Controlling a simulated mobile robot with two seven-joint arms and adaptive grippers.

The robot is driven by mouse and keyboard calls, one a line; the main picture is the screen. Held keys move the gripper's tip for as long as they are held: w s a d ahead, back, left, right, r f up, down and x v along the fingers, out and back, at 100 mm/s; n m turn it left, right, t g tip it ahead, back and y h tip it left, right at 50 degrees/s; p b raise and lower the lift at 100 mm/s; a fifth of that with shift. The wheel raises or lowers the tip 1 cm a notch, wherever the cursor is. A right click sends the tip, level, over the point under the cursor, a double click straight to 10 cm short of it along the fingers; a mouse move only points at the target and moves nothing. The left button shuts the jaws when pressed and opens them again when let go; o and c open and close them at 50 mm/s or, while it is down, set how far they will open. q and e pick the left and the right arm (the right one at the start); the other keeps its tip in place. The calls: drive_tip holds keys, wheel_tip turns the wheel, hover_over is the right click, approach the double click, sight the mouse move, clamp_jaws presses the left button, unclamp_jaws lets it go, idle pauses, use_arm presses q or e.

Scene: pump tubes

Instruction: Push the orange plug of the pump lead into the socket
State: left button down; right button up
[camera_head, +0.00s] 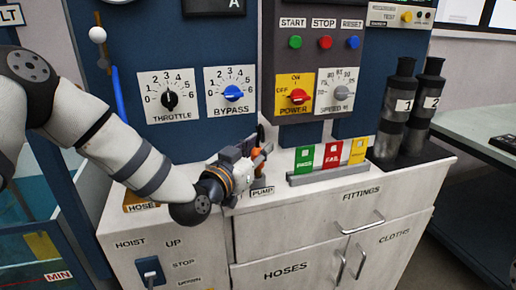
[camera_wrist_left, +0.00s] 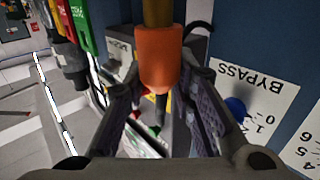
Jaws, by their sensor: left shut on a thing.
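The orange plug (camera_wrist_left: 158,58) shows large in the left wrist view, between the fingers of my left gripper (camera_wrist_left: 160,82). A brown cylindrical part (camera_wrist_left: 158,12) adjoins its top end in that view. In the head view my left gripper (camera_head: 262,153) is above the cabinet top, behind the PUMP label (camera_head: 262,190), and is shut on the plug. Only a small bit of orange shows there, the rest being covered by the gripper. I cannot make out the socket clearly. My right gripper is in neither view.
A rack of green, red and yellow cards (camera_head: 331,158) stands right of my gripper. Two dark numbered bottles (camera_head: 392,110) stand farther right. The control panel with the BYPASS dial (camera_head: 232,92) and POWER switch (camera_head: 297,95) rises behind. The cabinet's front top edge is clear.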

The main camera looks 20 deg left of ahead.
use_arm(q)
drive_tip(key=shift+r, duration=0.1)
drive_tip(key=shift+f, duration=0.25)
idle(0.3)
drive_tip(key=shift+f, duration=0.3)
drive_tip(key=shift+f, duration=0.75)
drive_tip(key=c, duration=1.3)
unclamp_jaws()
drive_tip(key=shift+f, duration=0.1)
drive_tip(key=shift+s, duration=0.15)
drive_tip(key=v, duration=1.1)
drive_tip(key=shift+s+a, duration=0.1)
drive_tip(key=shift+s, duration=0.3)
